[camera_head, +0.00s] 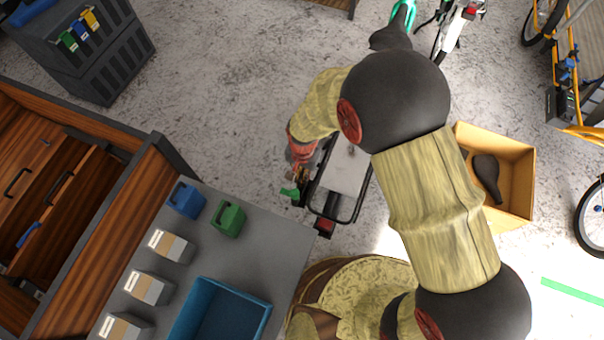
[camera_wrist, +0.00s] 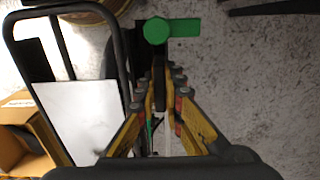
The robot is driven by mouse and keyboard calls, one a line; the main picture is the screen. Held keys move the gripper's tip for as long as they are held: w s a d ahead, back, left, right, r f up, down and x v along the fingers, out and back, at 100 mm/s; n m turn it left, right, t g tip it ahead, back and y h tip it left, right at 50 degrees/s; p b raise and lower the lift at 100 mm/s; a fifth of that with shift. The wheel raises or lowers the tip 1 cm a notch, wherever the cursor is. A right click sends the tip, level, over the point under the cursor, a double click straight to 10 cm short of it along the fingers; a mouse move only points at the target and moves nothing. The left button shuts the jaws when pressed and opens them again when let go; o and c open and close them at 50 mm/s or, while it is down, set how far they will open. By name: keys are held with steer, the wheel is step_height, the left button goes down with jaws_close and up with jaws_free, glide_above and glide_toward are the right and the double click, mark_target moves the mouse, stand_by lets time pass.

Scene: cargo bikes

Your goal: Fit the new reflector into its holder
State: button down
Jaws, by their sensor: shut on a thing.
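My gripper (camera_head: 297,181) is low beside the left side of a bike's rear rack (camera_head: 345,170). The green part also shows just past the gripper in the head view (camera_head: 289,193). I cannot tell whether it is loose or fixed to the bike. A red block (camera_head: 325,226), like a reflector or lamp, sits at the rack's near end. The holder cannot be made out; the fingers and arm hide part of that area.
A workbench (camera_head: 270,247) at lower left bears a blue bin (camera_head: 262,305), small blue and green containers and white-brown boxes. A cardboard box (camera_head: 521,180) with a dark saddle stands right of the rack. A wicker basket is near the bench. Floor left of the rack is clear.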

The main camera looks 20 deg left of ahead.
steer(key=shift+f+b, duration=0.75)
steer(key=shift+f, duration=0.65)
steer(key=shift+s+f+b, duration=0.1)
steer(key=shift+f+b, duration=0.2)
steer(key=shift+f, duration=0.65)
stand_by(0.6)
steer(key=shift+r, duration=0.2)
steer(key=shift+r+p, duration=0.8)
steer(key=shift+f+b, duration=0.35)
steer(key=shift+f, duration=0.5)
stand_by(0.6)
steer(key=shift+r+p, duration=0.65)
steer(key=shift+r, duration=0.25)
steer(key=shift+f+b, duration=0.5)
steer(key=shift+f, duration=0.5)
steer(key=c, duration=1.8)
jaws_free()
